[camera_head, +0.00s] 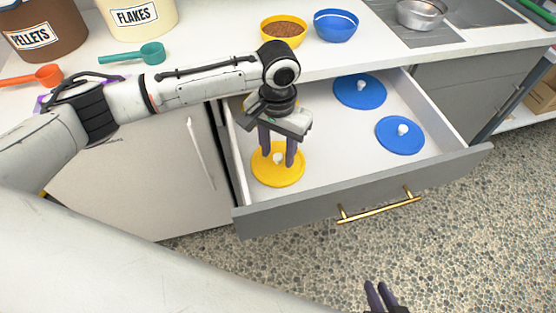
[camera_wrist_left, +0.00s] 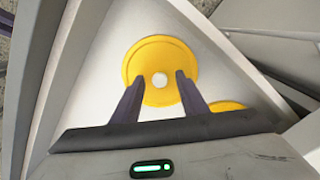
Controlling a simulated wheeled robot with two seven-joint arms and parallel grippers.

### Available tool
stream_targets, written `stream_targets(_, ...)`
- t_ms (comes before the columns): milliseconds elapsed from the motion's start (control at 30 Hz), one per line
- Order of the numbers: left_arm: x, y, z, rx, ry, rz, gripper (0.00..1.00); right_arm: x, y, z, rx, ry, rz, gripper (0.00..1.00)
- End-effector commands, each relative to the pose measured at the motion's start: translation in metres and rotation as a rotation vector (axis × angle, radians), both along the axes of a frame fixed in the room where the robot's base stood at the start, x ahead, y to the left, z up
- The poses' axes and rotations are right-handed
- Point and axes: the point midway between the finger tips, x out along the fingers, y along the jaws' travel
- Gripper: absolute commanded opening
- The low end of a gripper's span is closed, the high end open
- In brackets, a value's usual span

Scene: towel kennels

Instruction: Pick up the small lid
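A yellow lid (camera_head: 265,177) with a white knob lies flat in the open drawer, near its front left corner. My left gripper (camera_head: 277,160) is open above this lid, pointing down, with its fingers on either side of the knob. The left wrist view shows the knob (camera_wrist_left: 159,80) between and just beyond the fingertips; contact cannot be told. A second yellow lid (camera_wrist_left: 225,105) is partly hidden by my gripper. Two blue lids, one farther back (camera_head: 350,98) and one nearer (camera_head: 392,147), lie on the right. My right gripper (camera_head: 380,293) shows only its fingertips at the bottom edge.
The drawer (camera_head: 335,160) stands pulled out, with a grey front and brass handle (camera_head: 380,208). On the counter are a yellow bowl (camera_head: 283,42) of brown pellets, a blue bowl (camera_head: 336,27), scoops and tubs. A metal bowl (camera_head: 420,14) stands at the back right.

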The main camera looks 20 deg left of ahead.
Motion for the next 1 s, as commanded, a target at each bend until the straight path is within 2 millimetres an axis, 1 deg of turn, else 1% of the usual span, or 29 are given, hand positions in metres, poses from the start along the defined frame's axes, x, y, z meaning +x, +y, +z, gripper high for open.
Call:
stream_targets(33, 0.0, 0.0, 0.0, 0.0, 0.0, 0.0, 0.32, 0.0, 0.0, 0.0, 0.0, 0.0, 0.0, 0.17)
stream_targets(167, 0.0, 0.0, 0.0, 0.0, 0.0, 0.0, 0.1, 0.0, 0.0, 0.0, 0.0, -0.001, 0.0, 0.17)
stream_targets(200, 0.0, 0.0, 0.0, 0.0, 0.0, 0.0, 0.03, 0.0, 0.0, 0.0, 0.0, -0.001, 0.0, 0.17)
stream_targets(233, 0.0, 0.0, 0.0, 0.0, 0.0, 0.0, 0.0, 0.0, 0.0, 0.0, 0.0, -0.001, 0.0, 0.17)
stream_targets(467, 0.0, 0.0, 0.001, 0.0, 0.0, 0.0, 0.0, 0.001, 0.0, 0.001, 0.0, -0.002, 0.0, 0.17)
stream_targets(567, 0.0, 0.0, 0.007, 0.0, -0.001, -0.001, 0.0, 0.001, 0.0, 0.002, 0.001, -0.002, 0.001, 0.17)
stream_targets(667, 0.001, -0.001, 0.022, -0.002, -0.004, 0.0, 0.0, 0.001, 0.0, 0.003, 0.001, -0.003, 0.0, 0.17)
stream_targets(900, 0.001, -0.001, 0.071, -0.002, -0.004, 0.0, 0.0, 0.001, 0.0, 0.007, 0.003, -0.006, -0.001, 0.17)
stream_targets(1000, 0.0, -0.001, 0.087, -0.003, -0.003, 0.0, 0.0, 0.001, 0.0, 0.006, 0.003, -0.005, -0.003, 0.17)
